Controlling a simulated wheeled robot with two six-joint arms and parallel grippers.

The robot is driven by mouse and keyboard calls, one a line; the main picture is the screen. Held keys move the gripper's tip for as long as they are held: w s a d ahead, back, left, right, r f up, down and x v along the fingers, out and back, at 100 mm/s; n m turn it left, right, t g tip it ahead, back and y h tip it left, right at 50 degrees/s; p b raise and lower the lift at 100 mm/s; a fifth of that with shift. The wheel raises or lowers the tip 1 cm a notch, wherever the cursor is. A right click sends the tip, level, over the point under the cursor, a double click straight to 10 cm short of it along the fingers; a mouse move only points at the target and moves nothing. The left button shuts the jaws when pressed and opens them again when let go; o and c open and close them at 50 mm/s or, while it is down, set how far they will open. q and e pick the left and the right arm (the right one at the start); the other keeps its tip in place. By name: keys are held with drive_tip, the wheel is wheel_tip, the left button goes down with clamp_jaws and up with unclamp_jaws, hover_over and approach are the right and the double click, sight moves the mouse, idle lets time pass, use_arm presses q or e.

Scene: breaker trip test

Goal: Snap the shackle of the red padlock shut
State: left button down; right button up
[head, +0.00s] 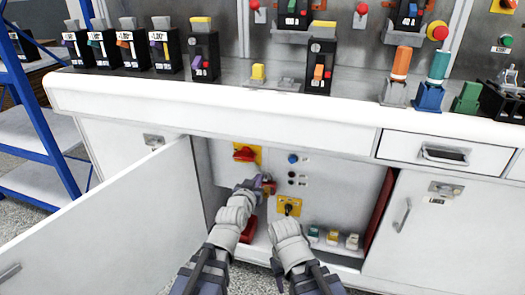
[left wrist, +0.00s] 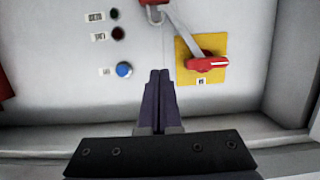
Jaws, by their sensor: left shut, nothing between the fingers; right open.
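The red padlock (head: 269,186) hangs at the cabinet's back panel, just right of my left gripper (head: 256,184) in the head view. In the left wrist view the padlock's red body (left wrist: 154,3) is cut by the top edge. Its grey shackle (left wrist: 155,16) shows beside a grey strip; whether it is seated cannot be told. My left gripper is shut and empty, its fingertips (left wrist: 160,74) close to the padlock but apart from it in that view. My right gripper (head: 287,212) is open, low and to the right, before a yellow plate.
A red rotary switch (head: 244,154) on a yellow plate and a blue button (head: 293,158) are on the panel. The open cabinet door (head: 110,230) stands at left. The white counter (head: 220,103) overhangs above. Several small blocks (head: 333,238) line the cabinet floor at right.

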use_arm(q)
drive_tip(key=s+d+f+m+g, duration=0.1)
drive_tip(key=s+d+f+g, duration=0.2)
drive_tip(key=s+f+g, duration=0.55)
drive_tip(key=s+a+f+g+y+p, duration=0.1)
drive_tip(key=s+a+f+g+y, duration=0.25)
drive_tip(key=s, duration=0.45)
drive_tip(key=s+a+f+g+y+p, duration=0.1)
drive_tip(key=s+a+f+g+y, duration=0.2)
drive_tip(key=s, duration=0.5)
wheel_tip(320, 180, up, 38)
drive_tip(key=d+h+p, duration=0.1)
drive_tip(key=p, duration=3.6)
drive_tip(key=shift+s+f, duration=0.15)
drive_tip(key=shift+f, duration=0.1)
drive_tip(key=shift+f, duration=0.15)
